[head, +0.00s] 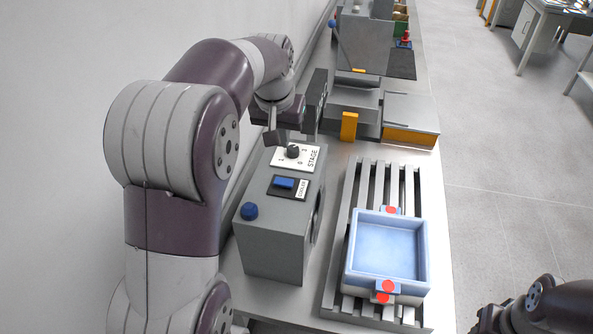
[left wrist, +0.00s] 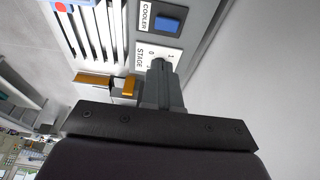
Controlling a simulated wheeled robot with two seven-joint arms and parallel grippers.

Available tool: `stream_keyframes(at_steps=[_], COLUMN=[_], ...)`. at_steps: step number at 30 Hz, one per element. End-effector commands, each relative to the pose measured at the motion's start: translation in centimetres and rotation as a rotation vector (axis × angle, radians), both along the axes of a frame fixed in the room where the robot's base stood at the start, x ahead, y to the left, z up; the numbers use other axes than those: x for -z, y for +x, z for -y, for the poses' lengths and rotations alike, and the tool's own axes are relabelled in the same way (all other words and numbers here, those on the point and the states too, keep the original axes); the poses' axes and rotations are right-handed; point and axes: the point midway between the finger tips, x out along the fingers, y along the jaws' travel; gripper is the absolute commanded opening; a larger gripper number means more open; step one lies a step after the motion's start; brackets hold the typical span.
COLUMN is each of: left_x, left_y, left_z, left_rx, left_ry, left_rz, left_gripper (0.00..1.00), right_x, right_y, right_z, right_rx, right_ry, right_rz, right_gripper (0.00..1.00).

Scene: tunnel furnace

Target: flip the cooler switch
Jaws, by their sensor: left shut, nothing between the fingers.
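The cooler switch (head: 284,183) is a blue rocker on a dark plate labelled COOLER, on top of a grey control box (head: 270,240). It also shows near the top of the left wrist view (left wrist: 167,24). My left gripper (head: 280,138) is shut and empty, at the far end of the box top beside the black STAGE knob (head: 292,151), beyond the switch. In the left wrist view the shut fingers (left wrist: 158,66) overlap the STAGE plate (left wrist: 158,52) and hide the knob; contact cannot be told. My right arm (head: 545,308) shows at the lower right; its fingers are unclear.
A round blue button (head: 249,211) sits at the near end of the box top. A blue tray (head: 386,250) with red dots stands on a slatted rack (head: 335,300) to the right. Grey machinery with an orange block (head: 349,126) lies behind. A wall runs along the left.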

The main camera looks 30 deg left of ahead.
Motion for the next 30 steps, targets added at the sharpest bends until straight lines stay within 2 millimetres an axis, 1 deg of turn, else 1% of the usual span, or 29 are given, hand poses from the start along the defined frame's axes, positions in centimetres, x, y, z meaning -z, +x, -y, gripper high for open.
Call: stream_keyframes(at_steps=[6, 8, 10, 13, 15, 24, 30], left_x=[0.0, 0.3, 1.0, 2.7, 3.5, 9.7, 12.5], left_y=[0.0, 0.1, 0.2, 0.7, 1.1, 2.8, 2.8], left_z=[0.0, 0.0, 0.0, -0.1, -0.2, -0.6, -0.6], left_rx=[0.001, 0.001, 0.001, 0.001, 0.001, 0.001, 0.001], left_ry=[0.001, 0.001, 0.001, 0.0, 0.0, 0.0, 0.0], left_rz=[0.002, 0.001, 0.001, 0.0, -0.003, -0.003, 0.0], left_gripper=[0.0, 0.0, 0.0, 0.0, 0.0, 0.0, 0.0], right_x=[0.0, 0.1, 0.4, 1.1, 0.1, -1.8, -2.8], right_y=[0.0, 0.0, 0.0, 0.0, 0.0, 0.0, 0.0], right_z=[0.0, 0.0, 0.0, 0.0, 0.0, 0.0, 0.0], right_rx=[0.0, 0.0, 0.0, 0.0, 0.0, 0.0, 0.0], right_ry=[0.0, 0.0, 0.0, 0.0, 0.0, 0.0, 0.0], right_rz=[0.0, 0.0, 0.0, 0.0, -0.001, 0.0, 0.0], right_gripper=[0.43, 0.43, 0.43, 0.43, 0.43, 0.43, 0.43])
